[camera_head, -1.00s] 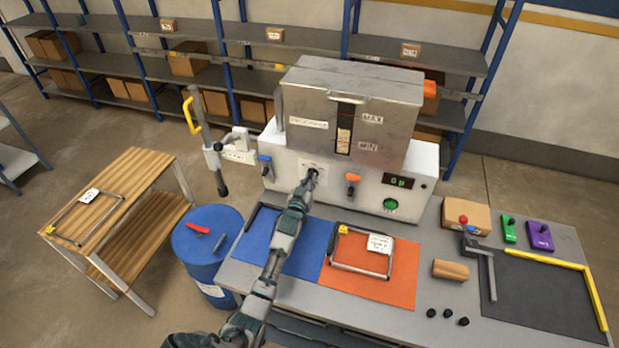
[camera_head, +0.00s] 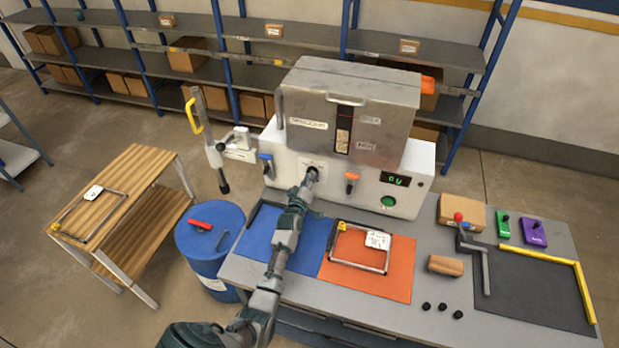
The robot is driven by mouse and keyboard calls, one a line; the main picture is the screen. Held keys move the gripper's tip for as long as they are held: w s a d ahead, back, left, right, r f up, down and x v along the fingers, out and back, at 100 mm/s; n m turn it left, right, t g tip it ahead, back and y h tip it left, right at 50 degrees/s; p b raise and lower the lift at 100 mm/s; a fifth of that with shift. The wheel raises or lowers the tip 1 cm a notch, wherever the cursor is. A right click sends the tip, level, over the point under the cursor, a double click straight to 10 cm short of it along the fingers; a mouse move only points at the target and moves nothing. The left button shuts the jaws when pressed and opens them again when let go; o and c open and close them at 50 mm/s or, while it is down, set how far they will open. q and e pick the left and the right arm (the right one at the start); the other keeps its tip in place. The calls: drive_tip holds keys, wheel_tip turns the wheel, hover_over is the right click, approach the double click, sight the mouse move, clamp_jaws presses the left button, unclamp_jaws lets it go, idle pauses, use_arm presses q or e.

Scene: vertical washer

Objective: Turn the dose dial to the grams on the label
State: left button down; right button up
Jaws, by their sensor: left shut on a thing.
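My left gripper (camera_head: 309,178) reaches across the blue mat to the front of the white machine (camera_head: 330,190). It is shut at the spot below a small white plate on the panel, where a dial sits; the gripper hides the dial and its marks. A green-lit display (camera_head: 396,179) is on the panel's right, its characters too small to read surely. A white label (camera_head: 377,240) lies with a metal frame (camera_head: 360,262) on the orange mat; its writing is not readable. My right gripper is not in view.
A blue drum (camera_head: 205,256) is left of the bench (camera_head: 420,320).

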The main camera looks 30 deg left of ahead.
use_arm(q)
drive_tip(key=shift+d+f, duration=0.15)
drive_tip(key=shift+f, duration=0.4)
drive_tip(key=c, duration=1.2)
unclamp_jaws()
drive_tip(key=shift+w+r, duration=0.1)
drive_tip(key=shift+r, duration=0.1)
drive_tip(key=v, duration=1.2)
drive_tip(key=shift+f, duration=0.15)
